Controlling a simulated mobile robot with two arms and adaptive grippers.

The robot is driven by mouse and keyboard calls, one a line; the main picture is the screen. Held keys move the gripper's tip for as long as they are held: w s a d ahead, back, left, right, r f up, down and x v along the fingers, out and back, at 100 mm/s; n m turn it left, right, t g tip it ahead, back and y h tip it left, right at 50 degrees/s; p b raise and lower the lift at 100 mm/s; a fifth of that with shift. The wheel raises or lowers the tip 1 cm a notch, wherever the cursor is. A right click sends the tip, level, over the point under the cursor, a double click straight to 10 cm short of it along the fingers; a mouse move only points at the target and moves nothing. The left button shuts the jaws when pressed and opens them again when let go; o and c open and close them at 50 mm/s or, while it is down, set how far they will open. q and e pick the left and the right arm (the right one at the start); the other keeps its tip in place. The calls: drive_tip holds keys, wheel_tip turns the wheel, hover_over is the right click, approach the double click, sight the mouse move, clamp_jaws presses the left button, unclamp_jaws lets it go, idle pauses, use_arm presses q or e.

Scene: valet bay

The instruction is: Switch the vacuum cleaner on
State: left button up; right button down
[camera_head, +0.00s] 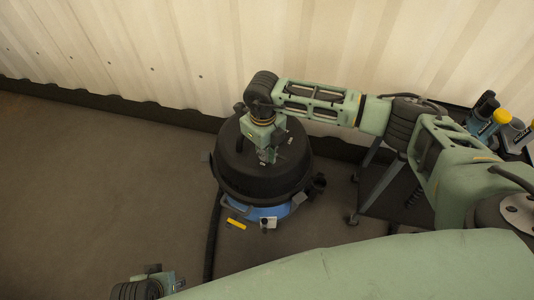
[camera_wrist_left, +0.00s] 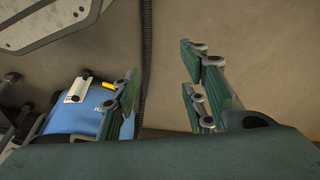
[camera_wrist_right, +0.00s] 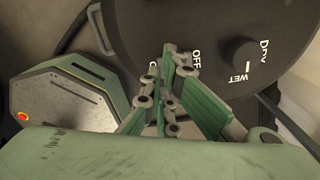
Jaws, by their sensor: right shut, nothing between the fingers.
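The vacuum cleaner (camera_head: 236,172) stands on the floor against the wall, with a round black lid and a blue body. My right gripper (camera_head: 268,157) is over its lid, pointing down. In the right wrist view the lid (camera_wrist_right: 215,25) carries the word OFF, another label mostly hidden behind the fingers, and a dark knob (camera_wrist_right: 241,52) between Dry and WET. My right gripper (camera_wrist_right: 172,52) is shut and empty, its tips beside OFF. They hide the switch; I cannot tell contact. My left gripper (camera_wrist_left: 160,62) is open and empty, apart from the blue body (camera_wrist_left: 80,110).
A dark hose (camera_head: 214,235) runs along the floor from the cleaner. A wheeled cart (camera_head: 385,190) stands at the right, with several bottles (camera_head: 493,120) above it. The corrugated wall (camera_head: 180,60) is close behind. The floor at the left is clear.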

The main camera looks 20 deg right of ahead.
use_arm(q)
drive_tip(key=shift+a+r, duration=0.1)
drive_tip(key=shift+r, duration=0.05)
use_arm(e)
drive_tip(key=shift+f, duration=0.1)
use_arm(q)
drive_tip(key=shift+w+r, duration=0.2)
drive_tip(key=shift+r, duration=0.1)
use_arm(e)
drive_tip(key=shift+f, duration=0.1)
use_arm(q)
drive_tip(key=shift+r, duration=0.15)
use_arm(e)
drive_tip(key=shift+f, duration=0.1)
use_arm(q)
drive_tip(key=shift+w+r, duration=0.1)
drive_tip(key=shift+r, duration=0.1)
drive_tip(key=shift+r+b, duration=0.35)
use_arm(e)
drive_tip(key=shift+f, duration=0.2)
use_arm(q)
drive_tip(key=shift+r, duration=0.1)
drive_tip(key=shift+r, duration=0.25)
